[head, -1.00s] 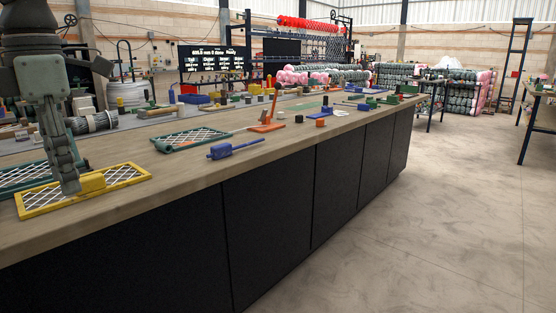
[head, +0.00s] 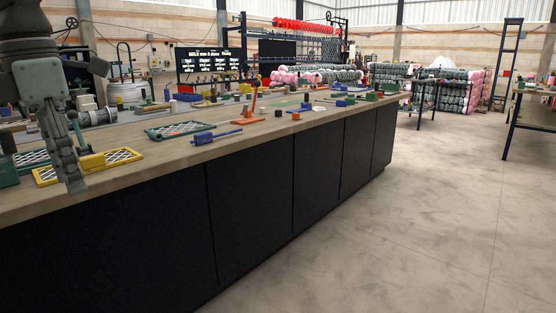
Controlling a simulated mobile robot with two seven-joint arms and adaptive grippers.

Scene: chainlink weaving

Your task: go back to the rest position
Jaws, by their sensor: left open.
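My left gripper (head: 77,186) hangs down at the left of the head view, by the front edge of the long workbench (head: 225,149). It is open and I see nothing between its fingers. A yellow frame with wire mesh (head: 122,157) lies flat on the bench just behind and beside the fingers, which cover part of it. From this view I cannot tell how high the fingers are above the bench. My right gripper is not in view.
A green mesh frame (head: 180,130), a blue tool (head: 215,136) and an orange upright tool (head: 252,103) stand or lie on the bench to the right. Dark cabinet fronts (head: 255,195) face open floor (head: 400,210). Another table (head: 532,125) stands at the far right.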

